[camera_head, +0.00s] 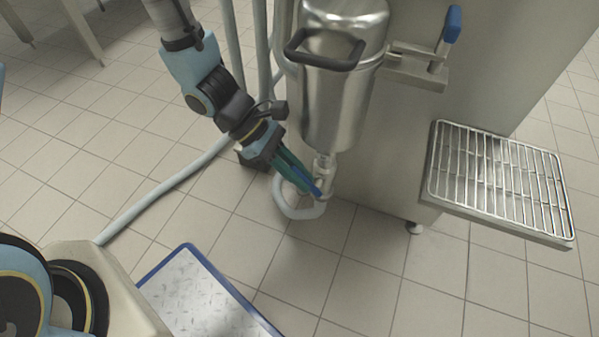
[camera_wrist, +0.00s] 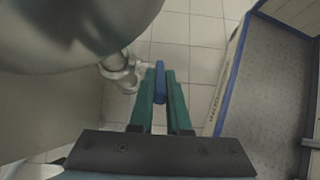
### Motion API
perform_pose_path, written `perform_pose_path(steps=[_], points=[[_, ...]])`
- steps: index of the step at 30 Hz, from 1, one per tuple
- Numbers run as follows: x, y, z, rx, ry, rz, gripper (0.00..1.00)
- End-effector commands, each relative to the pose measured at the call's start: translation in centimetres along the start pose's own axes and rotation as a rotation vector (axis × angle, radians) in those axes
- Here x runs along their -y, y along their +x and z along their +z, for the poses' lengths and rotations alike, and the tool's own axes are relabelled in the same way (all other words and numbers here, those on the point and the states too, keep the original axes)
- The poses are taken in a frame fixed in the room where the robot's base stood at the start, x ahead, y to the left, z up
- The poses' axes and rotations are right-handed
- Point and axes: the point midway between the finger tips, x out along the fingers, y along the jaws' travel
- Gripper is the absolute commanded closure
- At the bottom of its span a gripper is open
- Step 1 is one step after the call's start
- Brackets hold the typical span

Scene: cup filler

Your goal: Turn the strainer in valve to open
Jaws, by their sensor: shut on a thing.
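The strainer (camera_head: 338,100) is a shiny steel canister with a dark handle, fixed to the side of the steel machine. The valve (camera_head: 325,168) sits on the pipe under it; its body also shows in the wrist view (camera_wrist: 120,72). The valve's blue lever (camera_wrist: 159,82) lies between the teal fingers of my gripper (camera_wrist: 160,80). The fingers are shut on it. In the head view my gripper (camera_head: 312,188) reaches the valve from the left, and the fingers partly hide the lever.
A pale hose (camera_head: 165,193) runs from the valve across the tiled floor. A blue-edged metal plate platform (camera_head: 205,300) lies at the front. A wire drip rack (camera_head: 500,183) juts out at the right. A second blue-handled lever (camera_head: 452,24) is higher up.

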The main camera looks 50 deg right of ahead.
Motion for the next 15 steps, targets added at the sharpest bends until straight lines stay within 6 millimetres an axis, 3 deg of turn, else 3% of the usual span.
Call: perform_pose_path(steps=[6, 7, 15], points=[[-0.06, -0.08, -0.20, -0.004, -0.002, 0.003, 1.00], [-0.06, -0.08, -0.20, -0.004, -0.002, 0.003, 0.83], [-0.03, -0.03, -0.10, -0.001, -0.001, 0.001, 0.55]])
